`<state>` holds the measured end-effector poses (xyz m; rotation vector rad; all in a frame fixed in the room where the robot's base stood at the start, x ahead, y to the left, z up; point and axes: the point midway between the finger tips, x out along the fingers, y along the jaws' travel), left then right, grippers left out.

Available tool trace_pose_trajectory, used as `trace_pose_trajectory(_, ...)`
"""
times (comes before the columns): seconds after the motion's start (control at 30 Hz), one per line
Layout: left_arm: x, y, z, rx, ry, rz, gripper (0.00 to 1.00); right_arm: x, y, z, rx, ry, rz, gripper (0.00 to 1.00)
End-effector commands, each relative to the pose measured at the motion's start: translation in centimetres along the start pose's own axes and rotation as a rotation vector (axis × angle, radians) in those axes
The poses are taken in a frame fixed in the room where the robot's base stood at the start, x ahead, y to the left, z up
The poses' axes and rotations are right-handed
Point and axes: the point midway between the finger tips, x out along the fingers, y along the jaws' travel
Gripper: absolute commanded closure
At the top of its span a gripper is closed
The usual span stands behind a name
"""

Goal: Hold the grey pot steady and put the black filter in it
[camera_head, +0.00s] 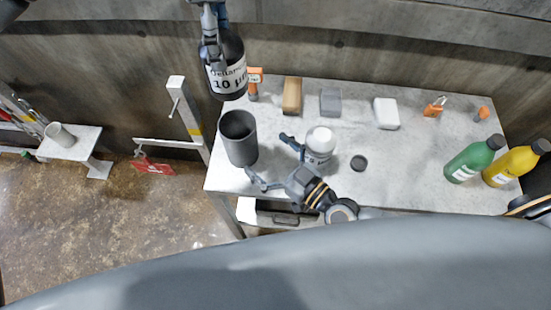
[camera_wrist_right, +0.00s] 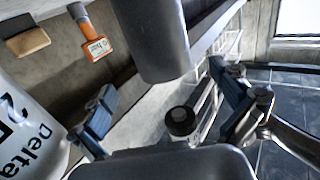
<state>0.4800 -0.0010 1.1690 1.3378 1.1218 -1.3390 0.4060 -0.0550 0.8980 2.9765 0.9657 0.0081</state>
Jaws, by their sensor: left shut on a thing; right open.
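The grey pot (camera_head: 238,140) stands upright near the left end of the table, its open top showing and looking empty. It also shows at the top of the right wrist view (camera_wrist_right: 158,40). My left gripper (camera_head: 211,42) is shut on the black filter (camera_head: 228,72), which has a white "10 µm" label. The filter hangs up and left of the pot in the head view, clear of its opening. My right gripper (camera_head: 271,161) is open just right of the pot. Its fingers point toward the pot, with a gap between them and the pot wall.
A white filter (camera_head: 320,145) stands close beside my right gripper. A wooden block (camera_head: 292,96), a grey block (camera_head: 330,102), a white block (camera_head: 386,113) and orange-handled tools line the back. The middle right is mostly clear.

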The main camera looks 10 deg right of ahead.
Motion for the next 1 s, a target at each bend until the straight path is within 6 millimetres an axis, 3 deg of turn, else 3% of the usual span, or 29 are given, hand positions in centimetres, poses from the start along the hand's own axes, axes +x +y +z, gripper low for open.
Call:
trace_pose_trajectory(0.2, -0.1, 0.0, 0.0, 0.0, -0.001, 0.001, 0.6, 4.4, 0.0, -0.1, 0.002, 0.003, 0.001, 0.0)
trace_pose_trajectory(0.4, -0.1, 0.0, 0.0, 0.0, -0.001, 0.001, 0.6, 7.2, 0.0, 0.0, 0.001, 0.002, 0.0, 0.0)
trace_pose_trajectory(0.6, -0.1, 0.0, 0.0, 0.0, -0.001, 0.001, 0.6, 8.4, -0.1, 0.0, 0.001, 0.0, -0.001, 0.0)
trace_pose_trajectory(0.9, -0.1, 0.0, 0.0, 0.0, -0.001, 0.001, 0.6, 8.6, -0.1, 0.0, 0.001, -0.001, -0.002, 0.0)
trace_pose_trajectory(1.0, -0.1, 0.0, 0.0, 0.0, -0.001, 0.001, 0.6, 8.6, -0.1, 0.0, 0.001, -0.001, -0.001, 0.2)
